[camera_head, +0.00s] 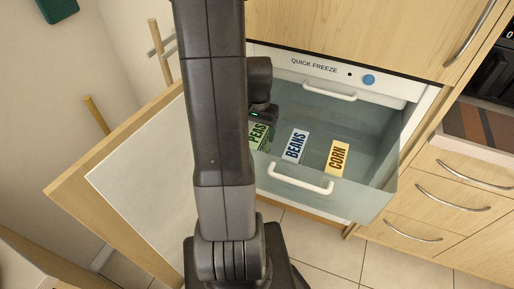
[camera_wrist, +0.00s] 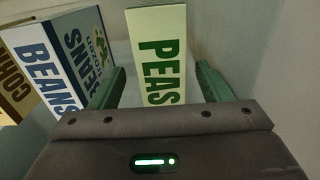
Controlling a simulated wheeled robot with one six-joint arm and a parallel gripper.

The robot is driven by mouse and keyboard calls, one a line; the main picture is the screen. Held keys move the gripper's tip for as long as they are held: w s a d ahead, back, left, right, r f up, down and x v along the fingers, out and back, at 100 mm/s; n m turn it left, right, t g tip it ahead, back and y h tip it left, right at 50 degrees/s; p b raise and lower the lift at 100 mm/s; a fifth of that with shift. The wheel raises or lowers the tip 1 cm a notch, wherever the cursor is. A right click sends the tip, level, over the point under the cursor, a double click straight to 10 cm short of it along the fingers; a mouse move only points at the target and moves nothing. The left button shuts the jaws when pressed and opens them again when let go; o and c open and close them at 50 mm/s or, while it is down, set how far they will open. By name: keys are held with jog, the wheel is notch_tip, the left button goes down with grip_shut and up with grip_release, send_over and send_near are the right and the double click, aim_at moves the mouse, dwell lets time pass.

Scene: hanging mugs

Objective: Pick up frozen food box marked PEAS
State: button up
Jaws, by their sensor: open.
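The green PEAS box (camera_head: 258,134) stands at the left in the open freezer drawer (camera_head: 372,184), partly hidden by my arm in the head view. In the wrist view the PEAS box (camera_wrist: 158,56) shows its pale label face between the two green fingers of my gripper (camera_wrist: 158,85). One finger is on each side of the box, with a gap on both sides. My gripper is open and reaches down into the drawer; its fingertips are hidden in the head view.
The BEANS box (camera_head: 295,145) stands right of PEAS, and the CORN box (camera_head: 337,157) stands farther right. The BEANS box (camera_wrist: 50,62) is close to the left finger in the wrist view. The drawer has clear walls and a white handle (camera_head: 300,180). The freezer door (camera_head: 130,165) hangs open at left.

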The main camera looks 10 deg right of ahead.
jog(key=shift+a+f, duration=0.1)
jog(key=shift+f, duration=2.3)
jog(key=shift+c, duration=0.4)
